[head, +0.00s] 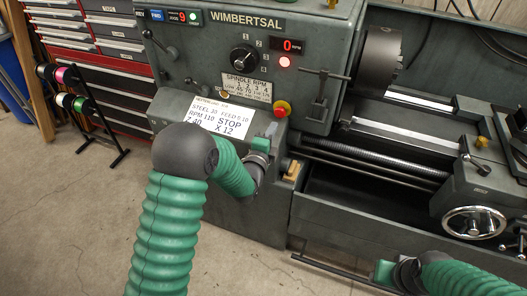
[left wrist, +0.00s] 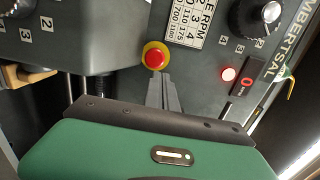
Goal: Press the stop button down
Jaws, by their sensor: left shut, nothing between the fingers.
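The red stop button (head: 281,109) with its yellow collar is on the front of the lathe's grey headstock, right of the white instruction card. The button also shows in the left wrist view (left wrist: 154,56), standing out. My left gripper (head: 270,130) is just below it in the head view. In the left wrist view the fingers of my left gripper (left wrist: 161,78) are shut and empty, their tips close to the button's lower edge; I cannot tell whether they touch it. My right gripper (head: 383,272) is low at the bottom right, with its fingers not clear.
The lathe (head: 215,70) has a speed knob (head: 244,57), a display (head: 287,46) reading 0 and a lit red lamp (head: 284,62). A handwheel (head: 474,222) is at right.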

